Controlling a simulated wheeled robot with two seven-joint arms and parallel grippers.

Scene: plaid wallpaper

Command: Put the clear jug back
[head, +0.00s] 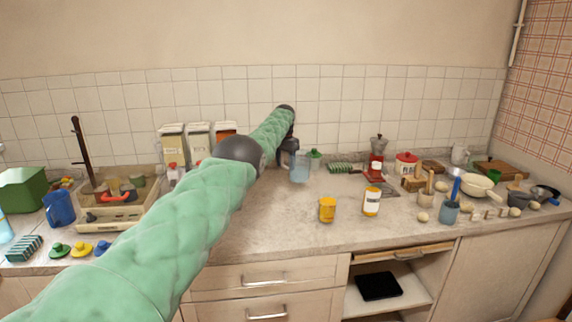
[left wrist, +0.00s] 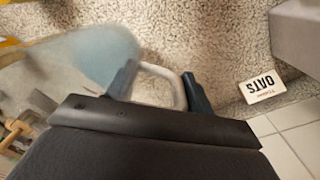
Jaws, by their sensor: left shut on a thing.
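The clear jug (head: 301,172), pale and bluish, is at the back middle of the counter in the head view. The jug's see-through body (left wrist: 85,58) spreads to the upper left there. I cannot tell whether its base touches the counter. My right gripper is out of view.
An orange-yellow jar (head: 327,210) and a white-labelled jar (head: 371,202) stand in front, to the right. A green-lidded item (head: 315,155) is close behind the jug. Bare counter (head: 275,210) lies in front of the jug.

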